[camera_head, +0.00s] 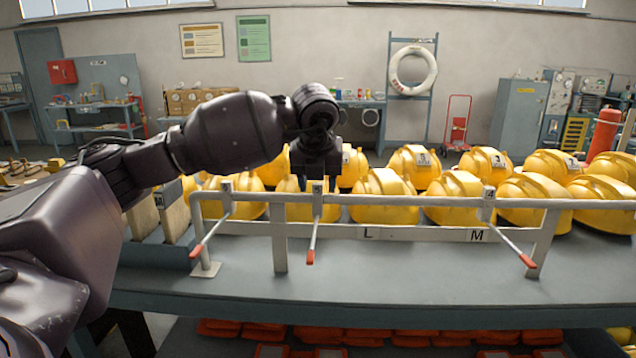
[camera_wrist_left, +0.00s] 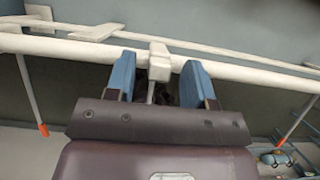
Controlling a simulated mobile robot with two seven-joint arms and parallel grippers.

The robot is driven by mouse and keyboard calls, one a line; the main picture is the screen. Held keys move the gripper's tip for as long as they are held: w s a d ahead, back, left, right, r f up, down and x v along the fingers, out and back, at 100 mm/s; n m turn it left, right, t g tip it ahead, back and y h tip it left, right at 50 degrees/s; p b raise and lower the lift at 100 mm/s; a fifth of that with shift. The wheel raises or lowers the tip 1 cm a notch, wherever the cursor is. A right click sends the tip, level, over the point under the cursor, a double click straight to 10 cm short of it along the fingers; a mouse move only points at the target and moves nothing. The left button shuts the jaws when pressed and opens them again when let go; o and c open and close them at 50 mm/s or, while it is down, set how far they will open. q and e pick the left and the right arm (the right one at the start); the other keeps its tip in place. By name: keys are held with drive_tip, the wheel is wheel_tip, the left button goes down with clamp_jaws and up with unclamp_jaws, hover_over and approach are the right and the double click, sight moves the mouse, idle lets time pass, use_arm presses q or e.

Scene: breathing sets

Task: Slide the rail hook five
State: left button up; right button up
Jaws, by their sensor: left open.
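A pale rail (camera_head: 400,200) runs across the front of the grey table. Three sliding hooks with red-tipped rods hang on it: a left hook (camera_head: 227,197), a middle hook (camera_head: 312,235) and a right hook (camera_head: 489,203). I cannot read their numbers. My left gripper (camera_head: 317,180) points down at the middle hook's block from above. In the left wrist view, the blue fingers of my left gripper (camera_wrist_left: 161,80) are open on either side of the middle hook's block (camera_wrist_left: 160,55), with gaps visible. My right gripper is not in view.
Rows of yellow helmets (camera_head: 383,197) stand on the table (camera_head: 400,262) behind the rail. The letters L and M mark a lower strip (camera_head: 420,234). Upright boards (camera_head: 143,215) stand left. The rail between the middle and right hooks is clear.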

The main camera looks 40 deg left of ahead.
use_arm(q)
drive_tip(key=shift+c, duration=0.3)
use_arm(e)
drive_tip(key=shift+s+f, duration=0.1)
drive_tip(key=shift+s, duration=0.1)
use_arm(q)
clamp_jaws()
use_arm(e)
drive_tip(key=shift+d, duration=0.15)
